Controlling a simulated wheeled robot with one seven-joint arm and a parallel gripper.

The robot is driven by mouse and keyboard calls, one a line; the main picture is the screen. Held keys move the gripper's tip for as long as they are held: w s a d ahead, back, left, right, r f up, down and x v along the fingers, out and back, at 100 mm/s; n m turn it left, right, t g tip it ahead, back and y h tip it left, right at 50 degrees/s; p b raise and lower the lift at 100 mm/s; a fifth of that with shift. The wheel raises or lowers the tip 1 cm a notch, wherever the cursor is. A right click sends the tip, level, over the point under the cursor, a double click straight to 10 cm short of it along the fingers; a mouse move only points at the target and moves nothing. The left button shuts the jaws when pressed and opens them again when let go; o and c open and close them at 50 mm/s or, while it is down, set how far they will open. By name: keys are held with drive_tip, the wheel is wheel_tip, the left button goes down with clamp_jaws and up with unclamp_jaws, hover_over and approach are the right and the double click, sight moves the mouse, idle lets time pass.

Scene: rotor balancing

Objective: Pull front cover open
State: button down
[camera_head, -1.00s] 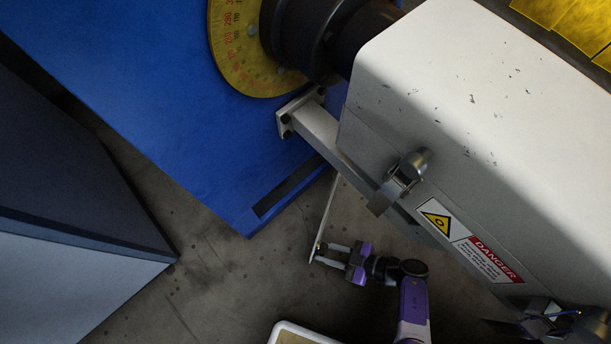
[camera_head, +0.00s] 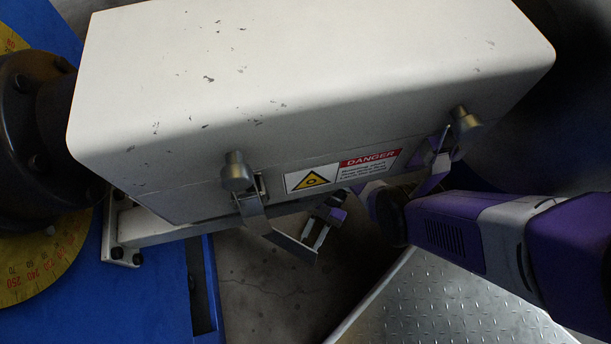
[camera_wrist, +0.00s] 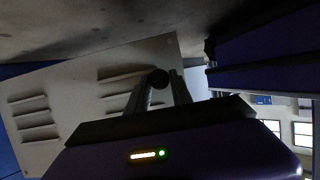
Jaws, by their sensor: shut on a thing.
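The front cover (camera_wrist: 75,95) is a grey louvered panel in the wrist view. The hinge side is hidden in the head view.
Two metal latches (camera_head: 236,172) (camera_head: 465,122) are on the housing, beside a danger label (camera_head: 342,170). The blue base (camera_head: 165,285) and yellow dial (camera_head: 40,260) are at left. A metal tread plate (camera_head: 440,305) is at lower right. Bare floor (camera_head: 265,290) lies below the cover.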

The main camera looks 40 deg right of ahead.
drive_tip(key=shift+s, duration=0.1)
drive_tip(key=c, duration=1.1)
unclamp_jaws()
drive_tip(key=shift+c, duration=0.2)
